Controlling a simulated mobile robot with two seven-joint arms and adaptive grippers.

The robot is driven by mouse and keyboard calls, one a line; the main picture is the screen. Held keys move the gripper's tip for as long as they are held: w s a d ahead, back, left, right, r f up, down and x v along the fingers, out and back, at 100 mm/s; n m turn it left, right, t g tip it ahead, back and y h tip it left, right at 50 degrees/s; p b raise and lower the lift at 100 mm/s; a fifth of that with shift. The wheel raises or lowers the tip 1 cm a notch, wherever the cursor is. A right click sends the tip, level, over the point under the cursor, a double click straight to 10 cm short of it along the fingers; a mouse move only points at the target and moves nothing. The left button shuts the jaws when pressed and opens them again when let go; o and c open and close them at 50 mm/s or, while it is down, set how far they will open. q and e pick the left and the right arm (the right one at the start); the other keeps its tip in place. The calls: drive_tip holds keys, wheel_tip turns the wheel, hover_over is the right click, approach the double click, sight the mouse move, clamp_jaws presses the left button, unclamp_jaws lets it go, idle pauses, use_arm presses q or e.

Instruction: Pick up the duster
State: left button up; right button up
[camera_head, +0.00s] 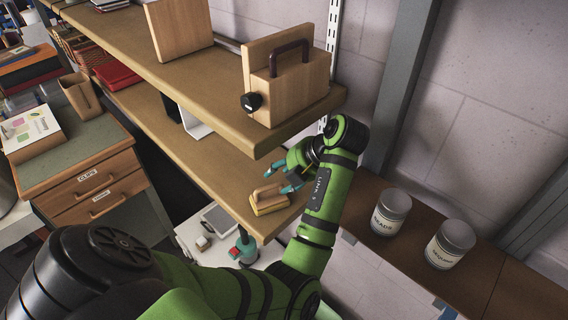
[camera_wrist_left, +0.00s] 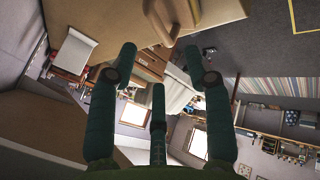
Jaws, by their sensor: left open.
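The duster (camera_head: 268,200) is a small wooden block with a raised wooden handle and a yellowish lower edge. It lies on the lower wooden shelf, near the front edge, in the head view. My left gripper (camera_head: 284,177), with teal fingertips, is open and empty just above and behind the duster, apart from it. In the left wrist view the open fingers (camera_wrist_left: 159,58) spread below the wooden handled shape of the duster (camera_wrist_left: 180,16), which is cut off by the top edge. My right gripper does not show.
The upper shelf (camera_head: 215,85) overhangs the lower shelf (camera_head: 228,172) and carries a wooden box with a dark handle (camera_head: 288,85). Two lidded jars (camera_head: 390,212) stand on the brown surface at right. A drawer cabinet (camera_head: 97,182) stands at left.

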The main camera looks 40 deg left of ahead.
sight(272, 187)
use_arm(q)
drive_tip(key=p+x, duration=0.1)
drive_tip(key=x, duration=0.2)
drive_tip(key=shift+a, duration=0.2)
drive_tip(key=f, duration=0.1)
drive_tip(key=a+f+p, duration=0.1)
drive_tip(key=f+p, duration=0.1)
drive_tip(key=shift+w+a+f, duration=0.2)
drive_tip(key=shift+a, duration=0.2)
clamp_jaws()
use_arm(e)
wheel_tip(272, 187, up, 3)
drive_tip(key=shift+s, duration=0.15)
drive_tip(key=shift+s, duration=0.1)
